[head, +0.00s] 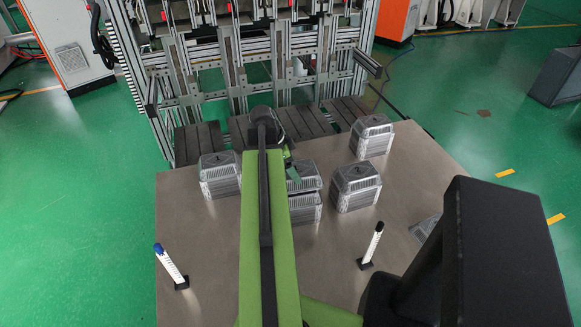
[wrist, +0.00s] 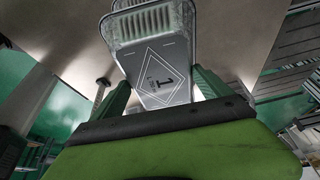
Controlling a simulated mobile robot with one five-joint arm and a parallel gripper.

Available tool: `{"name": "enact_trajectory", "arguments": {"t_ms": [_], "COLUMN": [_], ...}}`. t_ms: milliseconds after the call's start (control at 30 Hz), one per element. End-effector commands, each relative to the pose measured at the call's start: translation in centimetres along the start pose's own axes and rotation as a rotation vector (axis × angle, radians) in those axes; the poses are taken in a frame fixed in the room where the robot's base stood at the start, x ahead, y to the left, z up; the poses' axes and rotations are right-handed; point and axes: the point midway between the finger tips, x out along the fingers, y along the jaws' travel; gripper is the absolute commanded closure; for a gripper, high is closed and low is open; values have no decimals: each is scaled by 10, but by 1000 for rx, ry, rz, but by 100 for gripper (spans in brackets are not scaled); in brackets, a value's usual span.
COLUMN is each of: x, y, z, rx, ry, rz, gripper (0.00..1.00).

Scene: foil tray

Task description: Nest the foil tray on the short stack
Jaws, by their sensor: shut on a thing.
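My gripper (head: 292,172) is at the far end of my green arm, over the middle of the table. In the head view the held tray (head: 304,182) shows just above a short stack of foil trays (head: 305,209). A dark gap line separates them; I cannot tell whether they touch. My arm hides the left part of both. In the wrist view a ribbed foil rim (wrist: 150,22) shows beyond the held tray.
Other foil tray stacks stand left (head: 220,178), close right (head: 357,190) and back right (head: 372,138). Another foil piece (head: 425,227) is partly hidden by my body. The front-left table (head: 205,235) is clear.

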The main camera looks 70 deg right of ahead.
Motion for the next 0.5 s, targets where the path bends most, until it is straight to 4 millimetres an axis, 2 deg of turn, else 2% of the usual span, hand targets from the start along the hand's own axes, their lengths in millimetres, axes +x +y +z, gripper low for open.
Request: {"name": "enact_trajectory", "arguments": {"t_ms": [500], "x": [56], "y": [0], "z": [24], "rx": [-1], "ry": [0], "rz": [0], "gripper": [49]}}
